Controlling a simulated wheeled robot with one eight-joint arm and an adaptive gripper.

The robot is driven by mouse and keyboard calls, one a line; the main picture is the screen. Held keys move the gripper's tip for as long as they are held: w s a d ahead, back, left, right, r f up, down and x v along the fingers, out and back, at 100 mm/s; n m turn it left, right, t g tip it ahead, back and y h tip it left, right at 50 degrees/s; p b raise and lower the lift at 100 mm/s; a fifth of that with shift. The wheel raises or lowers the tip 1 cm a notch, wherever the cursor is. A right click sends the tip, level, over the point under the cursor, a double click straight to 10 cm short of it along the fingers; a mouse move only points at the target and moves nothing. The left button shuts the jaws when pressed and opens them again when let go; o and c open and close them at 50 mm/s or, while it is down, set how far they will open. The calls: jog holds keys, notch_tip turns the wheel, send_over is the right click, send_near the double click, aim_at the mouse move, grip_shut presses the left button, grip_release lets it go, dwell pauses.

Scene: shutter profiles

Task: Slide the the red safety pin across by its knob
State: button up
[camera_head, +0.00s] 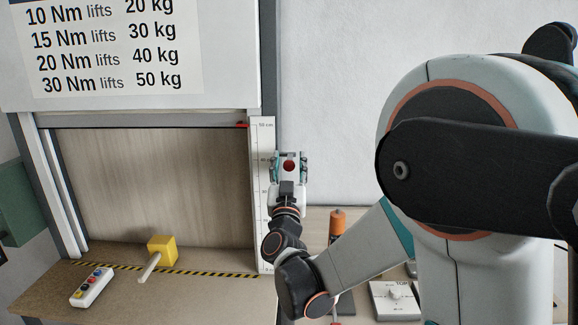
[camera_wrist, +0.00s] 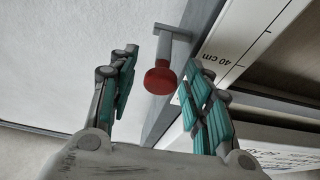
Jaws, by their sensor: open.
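The safety pin's round red knob (camera_wrist: 160,78) shows in the wrist view, on a grey metal stem that runs up to a crosspiece beside the grey frame post. In the head view the red knob (camera_head: 289,166) shows at the end of my arm, to the right of the white ruler. My gripper (camera_wrist: 160,72) is open, with a teal-padded finger on each side of the knob. I see gaps between the knob and both fingers. In the head view my gripper (camera_head: 289,160) is in front of the wall by the post; its depth to the knob is hard to tell.
A white centimetre ruler (camera_head: 263,200) runs up the post, with a red marker (camera_head: 242,125) near its top. A wooden panel (camera_head: 150,185) fills the frame. A yellow block (camera_head: 162,250) with a rod and a button box (camera_head: 92,287) are on the bench.

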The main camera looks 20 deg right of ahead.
grip_shut()
jog(key=a, duration=0.2)
jog(key=w+a, duration=0.1)
jog(key=a, duration=0.1)
jog(key=shift+w, duration=0.15)
jog(key=shift+c, duration=0.4)
grip_release()
jog(key=shift+a, duration=0.1)
jog(key=shift+o, duration=0.4)
jog(key=shift+a, duration=0.15)
